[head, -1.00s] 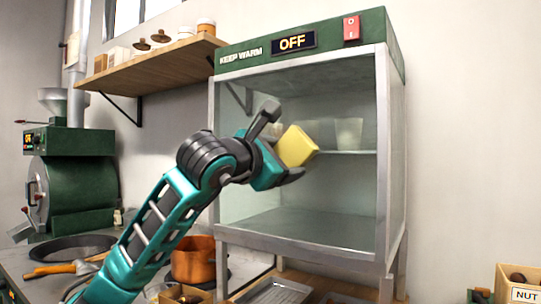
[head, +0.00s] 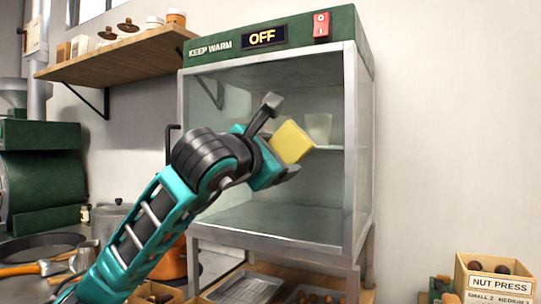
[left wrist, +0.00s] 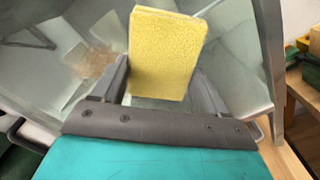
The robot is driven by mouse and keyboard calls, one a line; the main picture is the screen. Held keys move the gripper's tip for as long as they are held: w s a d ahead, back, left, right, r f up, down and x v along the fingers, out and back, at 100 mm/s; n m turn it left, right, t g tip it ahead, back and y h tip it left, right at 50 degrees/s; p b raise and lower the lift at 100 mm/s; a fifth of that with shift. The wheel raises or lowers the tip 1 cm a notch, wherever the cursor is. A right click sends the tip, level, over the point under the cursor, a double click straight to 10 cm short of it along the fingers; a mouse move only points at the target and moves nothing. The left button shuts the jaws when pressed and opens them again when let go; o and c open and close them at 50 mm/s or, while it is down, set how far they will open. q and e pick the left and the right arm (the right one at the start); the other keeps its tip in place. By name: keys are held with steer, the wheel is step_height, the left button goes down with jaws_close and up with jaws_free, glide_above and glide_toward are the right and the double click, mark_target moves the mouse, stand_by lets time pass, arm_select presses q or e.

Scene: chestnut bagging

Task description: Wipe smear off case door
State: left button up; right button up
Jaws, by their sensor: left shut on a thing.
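The warming case (head: 360,90) is dark green on top with a grey metal frame, and its panel reads OFF. Its front door (head: 325,190) looks like clear glass. My left gripper (head: 280,152) is shut on a yellow sponge (head: 293,142) in front of the door. The sponge also shows upright between the fingers in the left wrist view (left wrist: 163,55). A brownish smear (left wrist: 95,62) shows left of the sponge in the left wrist view. I cannot make it out in the head view, and cannot tell whether the sponge touches the glass. My right gripper is out of view.
A pale cup (head: 318,127) stands on the case's inner shelf. A wooden shelf (head: 120,52) with jars hangs at the upper left. A dark pan (head: 40,247) is at the lower left. A NUT PRESS box (head: 497,283) is at the lower right.

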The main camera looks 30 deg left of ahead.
arm_select(q)
steer(key=shift+s+a+r+b, duration=0.75)
steer(key=shift+a+r, duration=0.45)
steer(key=shift+a, duration=4.85)
steer(key=shift+w+d+p, duration=0.25)
steer(key=shift+d+p, duration=0.25)
steer(key=shift+d, duration=1.5)
steer(key=shift+w+d+p, duration=0.2)
steer(key=shift+d+p, duration=0.35)
steer(key=shift+d, duration=1.5)
steer(key=shift+w+d+p, duration=0.25)
steer(key=shift+d+p, duration=0.25)
steer(key=shift+d, duration=1.5)
steer(key=shift+w+a, duration=0.1)
